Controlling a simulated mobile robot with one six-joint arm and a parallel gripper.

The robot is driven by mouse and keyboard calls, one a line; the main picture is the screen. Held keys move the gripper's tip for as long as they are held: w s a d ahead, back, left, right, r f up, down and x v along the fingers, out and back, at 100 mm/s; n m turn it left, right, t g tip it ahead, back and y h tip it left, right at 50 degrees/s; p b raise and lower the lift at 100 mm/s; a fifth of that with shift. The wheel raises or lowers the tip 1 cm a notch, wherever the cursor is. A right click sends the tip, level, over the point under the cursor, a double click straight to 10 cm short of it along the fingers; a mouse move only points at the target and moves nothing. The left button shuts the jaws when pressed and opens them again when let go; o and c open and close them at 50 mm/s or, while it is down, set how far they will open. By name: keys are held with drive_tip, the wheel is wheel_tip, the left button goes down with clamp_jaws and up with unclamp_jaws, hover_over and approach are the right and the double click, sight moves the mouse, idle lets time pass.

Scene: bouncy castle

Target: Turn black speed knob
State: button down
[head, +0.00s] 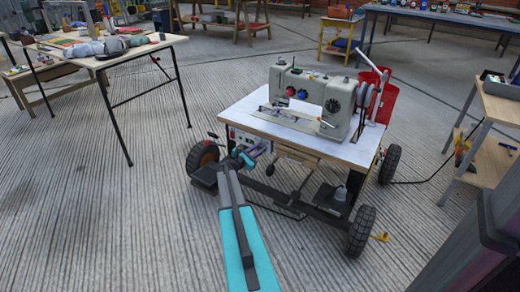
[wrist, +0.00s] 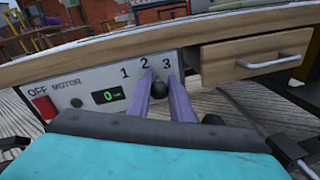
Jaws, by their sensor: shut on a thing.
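The black speed knob (wrist: 158,89) sits on a light control panel (wrist: 90,95) under the table edge, below the printed numbers 1, 2 and 3. My gripper (wrist: 157,80) has its two purple fingers on either side of the knob, shut on it. The fingers hide part of the knob and its pointer, so I cannot tell its setting. In the head view my gripper (head: 256,150) is at the front left of the sewing machine table (head: 250,117), and the knob is hidden there.
The panel carries a red switch (wrist: 44,108) marked OFF MOTOR and a green display (wrist: 108,95) reading 0. A wooden drawer (wrist: 258,57) with a metal handle is to the right. The sewing machine (head: 315,98) stands on the wheeled table.

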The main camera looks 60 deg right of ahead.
drive_tip(key=shift+s+a+f+m+b, duration=0.1)
drive_tip(key=shift+s+f+m+b, duration=0.15)
drive_tip(key=shift+m, duration=0.35)
drive_tip(key=shift+w, duration=0.1)
drive_tip(key=c, duration=1.6)
unclamp_jaws()
drive_tip(key=shift+r, duration=0.1)
drive_tip(key=a+p, duration=0.1)
drive_tip(key=a, duration=0.3)
drive_tip(key=w+a+p, duration=0.1)
drive_tip(key=a, duration=0.4)
drive_tip(key=a+r+p, duration=0.1)
drive_tip(key=a, duration=0.3)
drive_tip(key=shift+w+a, duration=0.3)
